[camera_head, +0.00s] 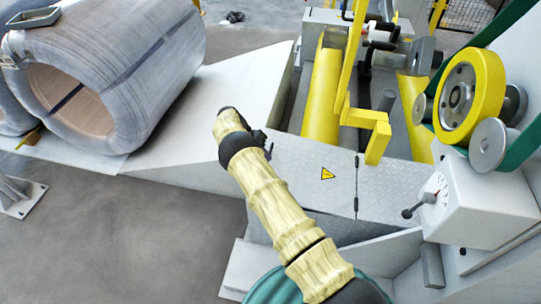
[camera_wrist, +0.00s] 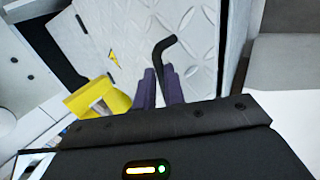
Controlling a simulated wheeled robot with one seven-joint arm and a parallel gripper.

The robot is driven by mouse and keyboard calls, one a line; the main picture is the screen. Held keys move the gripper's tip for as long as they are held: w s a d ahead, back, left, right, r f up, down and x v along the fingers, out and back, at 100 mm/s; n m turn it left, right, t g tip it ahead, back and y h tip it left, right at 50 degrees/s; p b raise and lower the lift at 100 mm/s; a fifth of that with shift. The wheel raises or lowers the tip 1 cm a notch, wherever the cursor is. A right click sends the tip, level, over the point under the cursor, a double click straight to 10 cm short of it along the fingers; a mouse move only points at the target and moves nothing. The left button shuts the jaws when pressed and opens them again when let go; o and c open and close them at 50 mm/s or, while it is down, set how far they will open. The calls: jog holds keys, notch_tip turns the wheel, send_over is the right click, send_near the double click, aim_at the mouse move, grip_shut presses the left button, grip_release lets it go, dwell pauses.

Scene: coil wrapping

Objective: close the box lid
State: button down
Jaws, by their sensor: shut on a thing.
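A grey tread-plate panel with a yellow warning triangle, which looks like the lid (camera_head: 302,165), lies at the centre of the head view. It fills the upper middle of the wrist view (camera_wrist: 135,30). Whether it sits flush or a little raised, I cannot tell. My gripper (camera_wrist: 160,78) has purple fingers shut around a black bent handle (camera_wrist: 166,46) in front of the plate. In the head view, my wrist is over the plate's left end, and the fingertips and handle are mostly hidden.
Large wrapped coils (camera_head: 150,50) stand at the left beside a white sloping plate (camera_head: 215,105). Yellow machine parts (camera_head: 323,95) rise behind the tread plate. A yellow wheel (camera_head: 468,92) and a white control box (camera_head: 480,205) with a black-knobbed lever are at the right.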

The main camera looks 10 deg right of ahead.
jog(key=f+b, duration=0.1)
jog(key=a+f+b, duration=0.1)
jog(key=f, duration=0.1)
jog(key=f+b, duration=0.1)
jog(key=shift+w+a+f+b, duration=0.15)
jog(key=shift+w+f+b, duration=0.15)
jog(key=shift+f, duration=0.05)
jog(key=shift+f+b, duration=0.35)
jog(key=shift+b, duration=0.05)
jog(key=shift+f+b, duration=0.25)
jog(key=shift+b, duration=0.05)
jog(key=shift+s+a+f+b, duration=0.15)
jog(key=shift+a+f+b, duration=0.35)
jog(key=shift+a, duration=0.15)
jog(key=shift+d, duration=0.1)
jog(key=c, duration=1.5)
grip_release()
jog(key=shift+f, duration=0.25)
jog(key=shift+d, duration=0.1)
jog(key=shift+d+r, duration=0.15)
jog(key=shift+r, duration=0.05)
